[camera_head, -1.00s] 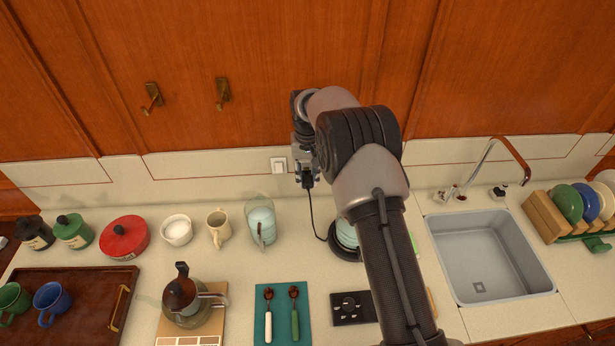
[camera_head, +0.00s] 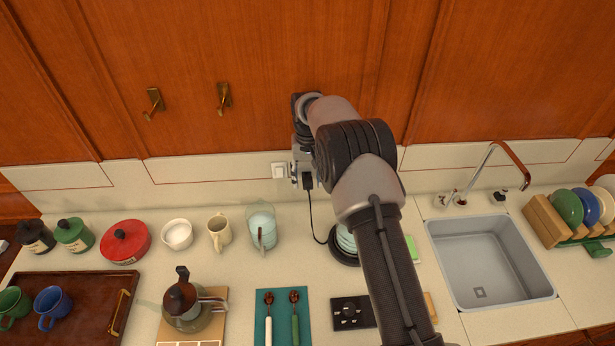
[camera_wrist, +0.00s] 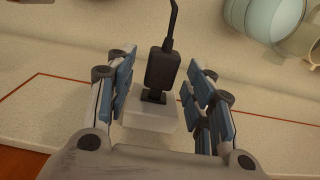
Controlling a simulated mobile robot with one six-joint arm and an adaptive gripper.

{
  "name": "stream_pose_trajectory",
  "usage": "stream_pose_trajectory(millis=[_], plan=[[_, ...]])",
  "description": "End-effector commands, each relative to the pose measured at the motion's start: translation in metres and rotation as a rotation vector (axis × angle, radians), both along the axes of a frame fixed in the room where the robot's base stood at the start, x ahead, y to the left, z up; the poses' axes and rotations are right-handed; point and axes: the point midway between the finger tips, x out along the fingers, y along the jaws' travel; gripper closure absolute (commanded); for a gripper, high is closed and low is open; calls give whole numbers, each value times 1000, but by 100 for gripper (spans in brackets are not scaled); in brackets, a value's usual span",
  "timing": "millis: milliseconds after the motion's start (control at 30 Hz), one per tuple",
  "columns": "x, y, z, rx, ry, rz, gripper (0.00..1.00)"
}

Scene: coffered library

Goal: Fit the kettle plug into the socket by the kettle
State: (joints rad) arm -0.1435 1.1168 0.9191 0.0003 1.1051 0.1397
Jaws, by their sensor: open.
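The black kettle plug (camera_wrist: 157,70) stands between my gripper's fingers in the wrist view, its cord rising from its top. Its narrow end meets a white socket block (camera_wrist: 150,113); how deep it sits I cannot tell. My gripper (camera_wrist: 155,85) is open, with a gap on each side of the plug. In the head view, my gripper (camera_head: 303,178) is at the backsplash, with the plug (camera_head: 308,181) beside it and the socket hidden. The cord runs down to a black base (camera_head: 343,257) holding the pale blue kettle (camera_head: 346,238), partly hidden by my arm.
A white wall switch (camera_head: 279,171) is just left of my gripper. A pale blue jug (camera_head: 262,229), a cream mug (camera_head: 219,230) and a white bowl (camera_head: 177,235) stand left along the counter. A sink (camera_head: 490,255) with a tap (camera_head: 488,160) is to the right.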

Motion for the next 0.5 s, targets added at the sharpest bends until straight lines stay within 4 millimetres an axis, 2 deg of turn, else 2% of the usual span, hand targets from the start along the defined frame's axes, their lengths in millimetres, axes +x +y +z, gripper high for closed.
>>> stream_pose_trajectory(millis=[300,367,500], plan=[[0,0,3,0,0,0,50],[0,0,9,0,-2,0,50],[1,0,32,1,-5,0,50]])
